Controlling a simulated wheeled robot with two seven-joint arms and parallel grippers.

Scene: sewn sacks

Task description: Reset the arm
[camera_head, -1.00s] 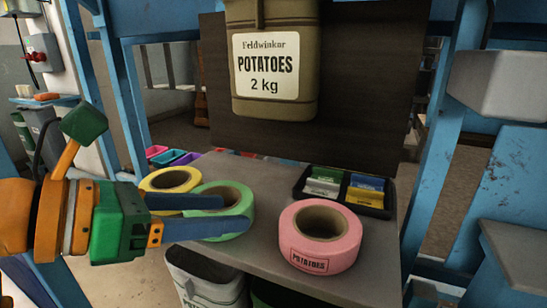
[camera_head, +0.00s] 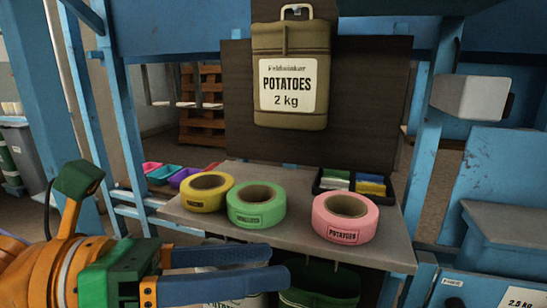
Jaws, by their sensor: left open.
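My left gripper (camera_head: 275,268) comes in from the lower left, with an orange wrist, a green body and blue fingers pointing right. It is open and empty, below and in front of the table's front edge. My right gripper is not in view. No object is held.
Yellow (camera_head: 206,192), green (camera_head: 256,206) and pink (camera_head: 345,218) tape rolls stand on the grey table (camera_head: 300,234). A black tray (camera_head: 320,186) is behind them. A potato sack (camera_head: 291,70) hangs on the dark board (camera_head: 368,110). A green bin (camera_head: 322,286) sits below.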

